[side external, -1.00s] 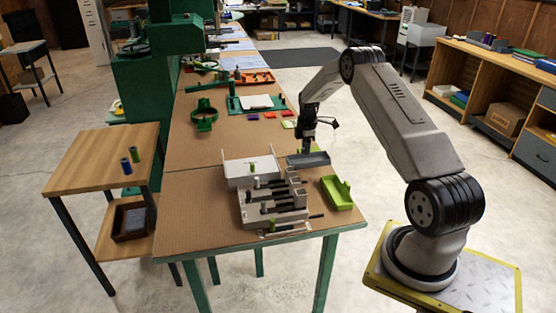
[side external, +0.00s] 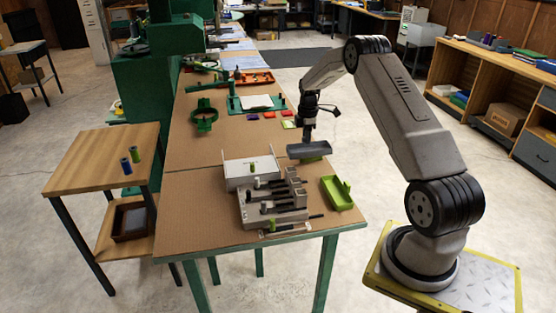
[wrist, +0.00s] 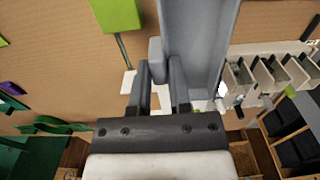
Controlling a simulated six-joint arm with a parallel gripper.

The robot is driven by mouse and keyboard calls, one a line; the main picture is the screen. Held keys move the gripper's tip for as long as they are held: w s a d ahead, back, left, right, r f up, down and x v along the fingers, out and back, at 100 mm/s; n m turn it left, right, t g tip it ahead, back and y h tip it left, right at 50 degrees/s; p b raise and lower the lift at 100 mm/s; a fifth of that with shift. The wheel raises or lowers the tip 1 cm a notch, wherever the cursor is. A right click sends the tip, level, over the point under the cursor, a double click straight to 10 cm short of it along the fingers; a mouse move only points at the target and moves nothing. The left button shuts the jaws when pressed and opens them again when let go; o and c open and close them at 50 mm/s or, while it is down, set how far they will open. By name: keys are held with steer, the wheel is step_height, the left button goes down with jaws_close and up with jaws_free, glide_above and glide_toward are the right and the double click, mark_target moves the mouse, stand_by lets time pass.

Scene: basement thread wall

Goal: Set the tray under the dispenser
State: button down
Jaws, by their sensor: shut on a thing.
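A long grey tray (side external: 313,150) is in my gripper (side external: 308,139), held just above the cardboard-coloured table top. In the wrist view my gripper (wrist: 160,80) is shut on a grey tab at the tray's near end, and the tray's channel (wrist: 203,35) runs away from the fingers. The dispenser (side external: 272,205), a pale rack with several slots and dark rods, stands on the table to the left of and nearer than the tray. Its slotted side shows at the right of the wrist view (wrist: 265,80).
A lime-green tray (side external: 342,194) lies right of the dispenser. A white box (side external: 250,172) stands behind the dispenser. A green piece (side external: 313,159) shows under the grey tray. Small coloured pads (side external: 270,115) and a green fixture (side external: 204,117) lie farther back. The table's left middle is clear.

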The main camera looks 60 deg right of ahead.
mark_target(308, 149)
step_height(308, 149, up, 4)
steer(key=shift+s+a+f, duration=0.1)
steer(key=shift+s+a+m, duration=0.3)
steer(key=shift+m, duration=0.4)
steer(key=shift+s+a+m, duration=0.25)
steer(key=shift+s+m, duration=0.05)
steer(key=shift+m, duration=0.2)
steer(key=s+a+m, duration=1)
steer(key=s+m, duration=0.1)
steer(key=m, duration=0.5)
steer(key=shift+a+f, duration=0.1)
steer(key=shift+f, duration=2.55)
steer(key=shift+f, duration=0.15)
steer(key=shift+f, duration=1.6)
steer(key=shift+f, duration=0.25)
